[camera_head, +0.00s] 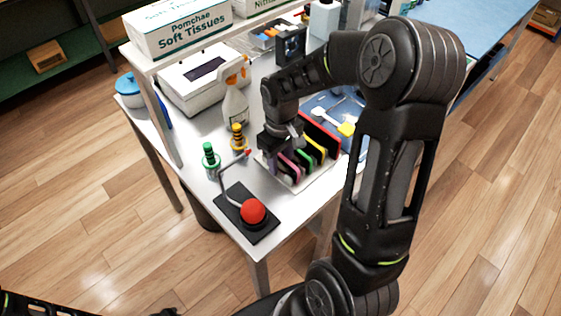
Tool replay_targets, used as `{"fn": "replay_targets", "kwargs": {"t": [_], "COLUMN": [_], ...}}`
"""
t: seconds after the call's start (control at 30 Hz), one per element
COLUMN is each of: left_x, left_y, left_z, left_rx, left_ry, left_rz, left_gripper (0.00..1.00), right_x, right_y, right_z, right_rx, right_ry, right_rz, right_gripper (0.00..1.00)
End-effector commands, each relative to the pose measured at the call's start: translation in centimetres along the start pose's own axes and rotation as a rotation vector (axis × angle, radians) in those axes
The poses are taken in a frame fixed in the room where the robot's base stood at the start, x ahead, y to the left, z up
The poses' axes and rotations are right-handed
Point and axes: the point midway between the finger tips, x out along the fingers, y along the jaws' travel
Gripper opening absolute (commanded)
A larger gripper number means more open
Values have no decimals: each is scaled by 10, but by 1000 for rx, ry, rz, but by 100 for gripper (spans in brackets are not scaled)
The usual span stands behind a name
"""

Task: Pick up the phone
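A white rack (326,174) on the light table holds several thin upright slabs or dividers, side by side. They are coloured red (322,131), yellow (316,143), green (306,155) and pink (290,165). I cannot tell which of these, if any, is the phone. My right gripper (288,152) points down over the left part of the rack, close to the pink and green pieces. Its fingertips are largely hidden, so its opening and any hold do not show.
Green (210,160) and yellow (238,138) bottles and a spray bottle (235,105) stand left of the rack. A tissue box (178,26) is on the shelf above.

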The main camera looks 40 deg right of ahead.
Motion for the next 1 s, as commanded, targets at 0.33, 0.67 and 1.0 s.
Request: {"fn": "replay_targets", "kwargs": {"t": [0.33, 0.67, 1.0], "left_x": [0, 0, 0], "left_y": [0, 0, 0], "left_z": [0, 0, 0], "left_rx": [0, 0, 0], "left_ry": [0, 0, 0], "left_rz": [0, 0, 0], "left_gripper": [0, 0, 0], "right_x": [0, 0, 0], "right_y": [0, 0, 0], "right_z": [0, 0, 0], "right_rx": [0, 0, 0], "right_ry": [0, 0, 0], "right_rz": [0, 0, 0], "right_gripper": [15, 0, 0]}}
